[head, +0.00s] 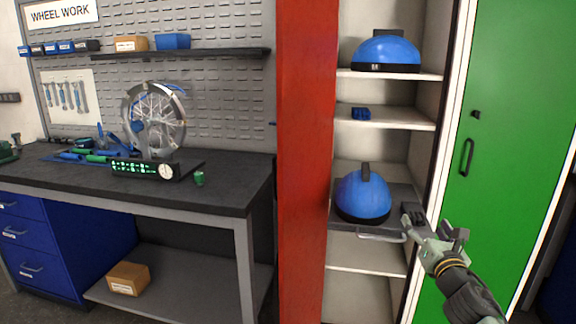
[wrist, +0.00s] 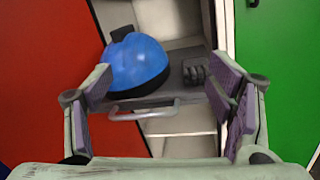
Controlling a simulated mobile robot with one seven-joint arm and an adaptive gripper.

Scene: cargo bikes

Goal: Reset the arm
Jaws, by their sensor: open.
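My gripper (head: 436,232) is at the lower right in the head view, in front of the open cabinet's pulled-out tray. In the wrist view its two fingers (wrist: 165,95) are spread wide with nothing between the pads. Beyond them are a blue domed object with a dark handle (wrist: 137,64) and a grey bar handle (wrist: 142,111) on the tray's front. The gripper appears apart from both. In the head view the same blue dome (head: 363,196) sits on the dark tray (head: 345,222), with a small dark ribbed block (head: 412,214) to its right.
A second blue dome (head: 386,51) and a small blue block (head: 361,113) are on upper shelves. A red post (head: 305,160) borders the cabinet on the left and a green door (head: 520,140) on the right. A workbench (head: 225,190) with a wheel (head: 157,120) stands further left.

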